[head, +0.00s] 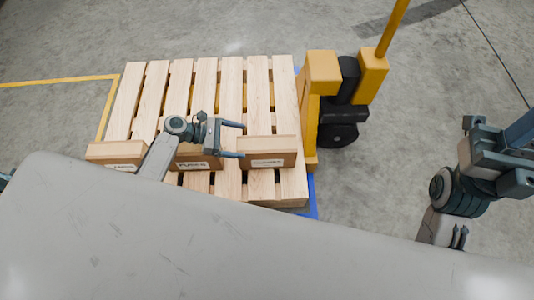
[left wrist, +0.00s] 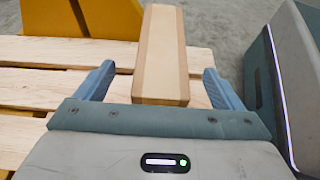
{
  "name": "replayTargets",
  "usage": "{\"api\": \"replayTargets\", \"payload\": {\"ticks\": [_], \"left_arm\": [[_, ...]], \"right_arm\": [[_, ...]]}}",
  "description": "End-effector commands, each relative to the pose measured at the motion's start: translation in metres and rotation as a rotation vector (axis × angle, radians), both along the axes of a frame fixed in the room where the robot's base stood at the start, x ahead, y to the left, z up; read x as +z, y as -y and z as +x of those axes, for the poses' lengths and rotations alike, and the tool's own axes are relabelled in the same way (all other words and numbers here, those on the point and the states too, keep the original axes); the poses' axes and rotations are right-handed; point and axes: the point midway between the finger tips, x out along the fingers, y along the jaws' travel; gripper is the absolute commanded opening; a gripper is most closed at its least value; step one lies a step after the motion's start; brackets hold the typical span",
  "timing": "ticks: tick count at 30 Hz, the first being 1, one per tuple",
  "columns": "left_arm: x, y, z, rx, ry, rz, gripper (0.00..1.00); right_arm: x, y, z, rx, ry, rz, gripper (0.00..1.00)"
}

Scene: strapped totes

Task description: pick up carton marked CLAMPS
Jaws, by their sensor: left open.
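Three brown cartons stand in a row on the pallet's near part in the head view. The right carton (head: 267,160) has a label that looks like CLAMPS, but it is too small to read surely. The middle carton (head: 198,164) is partly hidden by my left arm, and the left carton (head: 117,154) stands beyond it. My left gripper (head: 243,140) is open at the right carton's left end. In the left wrist view a carton (left wrist: 162,60) lies lengthwise between the open fingers (left wrist: 159,72), with gaps on both sides. My right gripper (head: 495,157) is at the far right, away from the cartons.
The wooden pallet (head: 232,85) has bare slats behind the cartons. A yellow pallet truck (head: 322,75) with a black wheel stands at its right. Yellow lines (head: 60,83) mark the concrete floor. Open floor lies between the truck and my right arm.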

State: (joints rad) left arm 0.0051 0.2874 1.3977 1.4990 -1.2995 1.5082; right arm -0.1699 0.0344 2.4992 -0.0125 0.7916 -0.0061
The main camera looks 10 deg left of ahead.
Motion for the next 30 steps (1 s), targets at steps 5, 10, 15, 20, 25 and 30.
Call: {"api": "replayTargets", "payload": {"ticks": [5, 10, 15, 20, 25, 30], "left_arm": [[-0.007, 0.012, 0.003, 0.001, 0.001, 0.000, 0.89], [-0.019, 0.035, 0.007, 0.000, 0.003, -0.001, 0.89], [-0.024, 0.052, 0.011, 0.000, 0.002, 0.002, 0.89], [-0.023, 0.055, 0.012, 0.000, 0.002, 0.003, 0.89], [-0.023, 0.055, 0.012, 0.001, 0.002, 0.003, 0.79], [-0.023, 0.054, 0.012, 0.001, 0.002, 0.003, 0.46]], "right_arm": [[-0.005, 0.000, 0.000, -0.004, 0.002, 0.004, 0.36], [-0.017, 0.000, 0.001, -0.015, 0.011, 0.018, 0.36], [-0.020, -0.001, 0.002, -0.021, 0.014, 0.023, 0.36], [-0.019, -0.001, 0.002, -0.022, 0.013, 0.024, 0.36], [-0.019, 0.000, 0.002, -0.022, 0.014, 0.026, 0.36], [-0.018, 0.000, 0.002, -0.022, 0.016, 0.028, 0.36]]}}
